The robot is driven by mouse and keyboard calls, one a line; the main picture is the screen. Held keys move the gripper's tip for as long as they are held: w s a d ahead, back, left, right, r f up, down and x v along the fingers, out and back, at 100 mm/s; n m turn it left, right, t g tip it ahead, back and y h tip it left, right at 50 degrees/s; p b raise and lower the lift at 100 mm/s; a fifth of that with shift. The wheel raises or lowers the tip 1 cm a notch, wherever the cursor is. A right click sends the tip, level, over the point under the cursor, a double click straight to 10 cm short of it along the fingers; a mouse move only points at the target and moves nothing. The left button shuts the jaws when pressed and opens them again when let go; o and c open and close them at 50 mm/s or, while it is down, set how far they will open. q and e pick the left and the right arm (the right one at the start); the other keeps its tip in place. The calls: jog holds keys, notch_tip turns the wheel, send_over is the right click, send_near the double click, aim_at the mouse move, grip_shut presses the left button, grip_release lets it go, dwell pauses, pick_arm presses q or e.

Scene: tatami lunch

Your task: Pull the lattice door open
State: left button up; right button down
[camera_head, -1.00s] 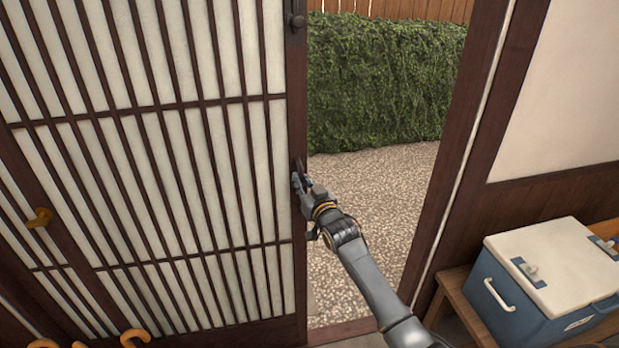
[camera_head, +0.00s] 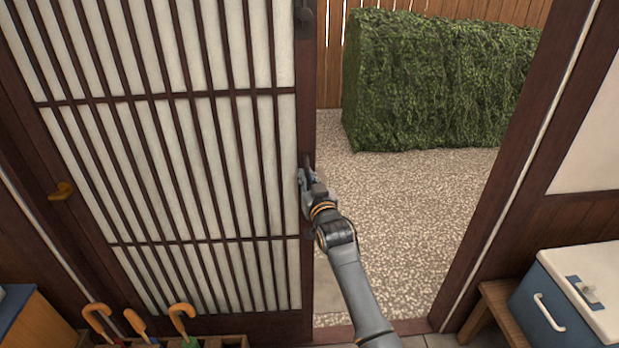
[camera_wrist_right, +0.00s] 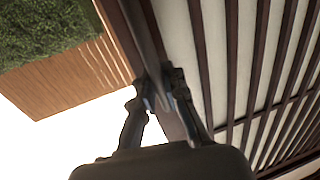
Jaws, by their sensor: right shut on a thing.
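The lattice door (camera_head: 205,150) has dark wooden bars over pale panels and fills the left and middle of the head view. It stands partly open, with a wide gap to its right. My right gripper (camera_head: 307,178) is at the door's right edge, about mid-height. My left gripper is not in view.
Through the gap are gravel (camera_head: 410,210), a green hedge (camera_head: 440,80) and a wooden fence. A blue and white cooler box (camera_head: 570,300) stands on a bench at the lower right. Umbrellas with hooked handles (camera_head: 182,318) stand in a holder at the lower left.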

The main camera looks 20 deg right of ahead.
jog(key=shift+f, duration=0.4)
jog(key=c, duration=1.5)
grip_release()
jog(key=shift+c, duration=0.2)
jog(key=shift+o, duration=0.8)
jog(key=shift+s+r, duration=0.1)
jog(key=shift+r, duration=0.25)
jog(key=s, duration=1.2)
jog(key=shift+a, duration=0.3)
jog(key=shift+f, duration=0.15)
